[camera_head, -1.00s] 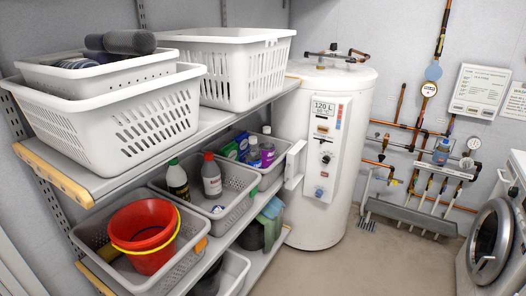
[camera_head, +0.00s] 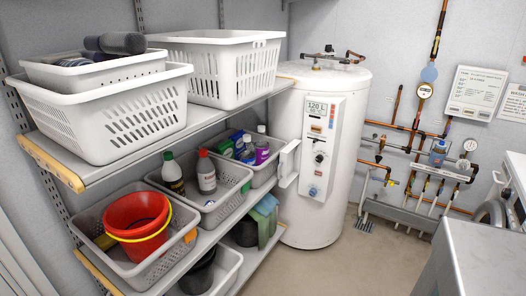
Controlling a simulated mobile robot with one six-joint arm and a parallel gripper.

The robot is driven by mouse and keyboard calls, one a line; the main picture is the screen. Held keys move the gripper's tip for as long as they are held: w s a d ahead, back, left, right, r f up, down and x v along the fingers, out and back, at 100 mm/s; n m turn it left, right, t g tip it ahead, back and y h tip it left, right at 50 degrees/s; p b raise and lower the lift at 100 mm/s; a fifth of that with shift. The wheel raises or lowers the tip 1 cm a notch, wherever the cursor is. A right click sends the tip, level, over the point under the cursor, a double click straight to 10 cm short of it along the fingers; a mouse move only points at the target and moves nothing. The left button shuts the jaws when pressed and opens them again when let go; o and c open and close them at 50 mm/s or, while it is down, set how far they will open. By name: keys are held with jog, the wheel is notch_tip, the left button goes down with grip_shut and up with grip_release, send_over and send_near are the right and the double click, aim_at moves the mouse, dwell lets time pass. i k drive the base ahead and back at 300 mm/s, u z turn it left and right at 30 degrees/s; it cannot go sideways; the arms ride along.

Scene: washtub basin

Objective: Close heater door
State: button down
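The heater (camera_head: 329,215) is a tall white cylinder standing on the floor past the end of the shelves. Its front has a control panel (camera_head: 320,145) with a small display reading 120 L, knobs and a coloured strip. The heater door (camera_head: 289,164) is a small white flap on the left side of this panel. It stands open, swung out to the left, close to the shelf end. The panel is uncovered. My gripper is not in view.
Shelves (camera_head: 60,166) on the left hold white baskets (camera_head: 108,126), grey bins and a red bucket (camera_head: 136,219). Pipes (camera_head: 410,152) run along the right wall. A pale box-like unit (camera_head: 480,262) fills the lower right. Floor before the heater (camera_head: 335,275) is clear.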

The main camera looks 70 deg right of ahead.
aim_at(288, 169)
jog(key=u, duration=0.7)
jog(key=k, duration=0.65)
jog(key=z, duration=3.05)
jog(key=i, duration=0.15)
jog(key=u, duration=1.65)
